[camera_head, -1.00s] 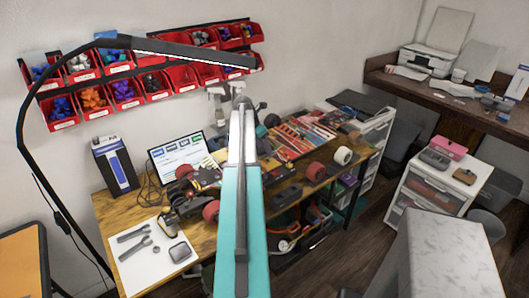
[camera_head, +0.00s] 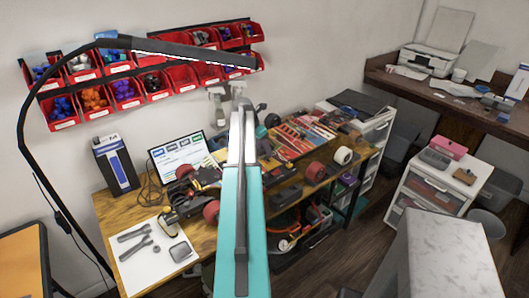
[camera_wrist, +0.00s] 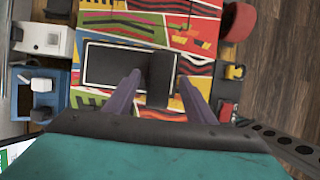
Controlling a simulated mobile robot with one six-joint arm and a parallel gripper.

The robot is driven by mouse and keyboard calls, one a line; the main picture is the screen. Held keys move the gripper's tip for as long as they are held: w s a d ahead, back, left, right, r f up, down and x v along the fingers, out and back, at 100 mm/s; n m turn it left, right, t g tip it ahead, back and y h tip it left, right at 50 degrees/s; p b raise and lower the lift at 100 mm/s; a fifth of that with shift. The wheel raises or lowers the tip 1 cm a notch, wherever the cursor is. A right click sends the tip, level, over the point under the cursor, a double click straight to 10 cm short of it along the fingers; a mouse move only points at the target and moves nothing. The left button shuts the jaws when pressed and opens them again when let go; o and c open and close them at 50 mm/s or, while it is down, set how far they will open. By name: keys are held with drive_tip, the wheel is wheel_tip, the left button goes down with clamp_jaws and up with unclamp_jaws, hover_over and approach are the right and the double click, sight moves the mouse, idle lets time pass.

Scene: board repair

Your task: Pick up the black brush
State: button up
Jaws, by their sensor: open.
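A dark block-like object that looks like the black brush (camera_wrist: 161,74) stands out between the fingers of my gripper (camera_wrist: 159,79) in the wrist view. The two fingers are apart, one on each side of it, with small gaps. I cannot tell how far the fingertips are above or below its top. It overlaps the right part of a dark, light-edged rectangle (camera_wrist: 105,64) on a brightly patterned surface (camera_wrist: 202,35). In the head view my arm covers the middle of the workbench, and I cannot make out the brush there.
The workbench (camera_head: 113,215) is crowded. A laptop (camera_head: 178,152), a white sheet with tools (camera_head: 133,268) and red-wheeled parts (camera_head: 211,212) lie around my arm. Red bins (camera_head: 61,109) hang on the wall, and a black lamp (camera_head: 190,52) arches over the left side.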

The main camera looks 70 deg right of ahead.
drive_tip(key=shift+c, duration=0.4)
drive_tip(key=c, duration=1.1)
drive_tip(key=shift+r, duration=0.2)
drive_tip(key=shift+r+b, duration=1.5)
drive_tip(key=shift+r, duration=3.6)
drive_tip(key=o, duration=0.5)
drive_tip(key=shift+c, duration=0.2)
drive_tip(key=c, duration=0.3)
